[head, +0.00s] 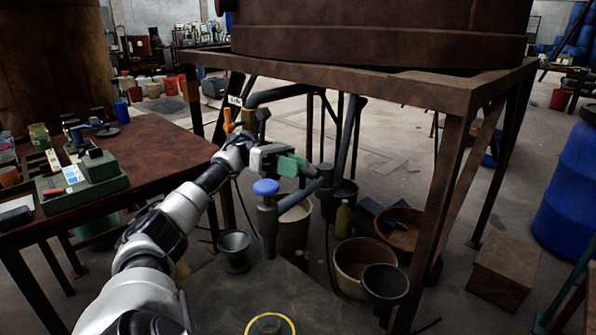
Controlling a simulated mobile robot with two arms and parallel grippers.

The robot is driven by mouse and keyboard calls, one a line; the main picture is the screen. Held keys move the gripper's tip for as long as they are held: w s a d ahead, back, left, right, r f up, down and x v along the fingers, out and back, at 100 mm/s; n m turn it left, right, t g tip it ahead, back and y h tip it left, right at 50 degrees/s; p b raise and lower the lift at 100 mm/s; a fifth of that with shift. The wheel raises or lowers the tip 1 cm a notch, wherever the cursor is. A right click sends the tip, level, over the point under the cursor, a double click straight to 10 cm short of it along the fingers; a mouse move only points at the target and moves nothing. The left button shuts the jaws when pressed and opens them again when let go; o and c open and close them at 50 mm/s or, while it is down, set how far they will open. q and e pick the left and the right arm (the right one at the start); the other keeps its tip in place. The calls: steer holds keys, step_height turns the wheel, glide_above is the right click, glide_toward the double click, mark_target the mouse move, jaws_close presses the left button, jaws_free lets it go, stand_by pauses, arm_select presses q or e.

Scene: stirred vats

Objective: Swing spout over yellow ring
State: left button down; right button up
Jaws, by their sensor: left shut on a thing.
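The spout (268,230) is a grey pipe pointing down, with a blue knob (265,187) on top. It joins a grey pipe arm under the large brown vat's stand. A green grip (292,167) sits beside it. My left gripper (280,160) is shut on the green grip. The yellow ring (292,321) lies at the bottom edge of the picture, partly cut off, around a small greenish round thing. The spout's lower end shows above the ring in the picture, apart from it. My right gripper is not in view.
The vat stand's front leg (441,200) is to the right. Buckets stand under it, including a brown tub (350,283) and a dark funnel-like vessel (385,283). A brown table (165,160) with a green tray is at left. A blue barrel (570,190) stands far right.

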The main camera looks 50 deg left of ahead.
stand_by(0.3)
arm_select(q)
steer(key=c, duration=1)
jaws_free()
steer(key=shift+c, duration=0.2)
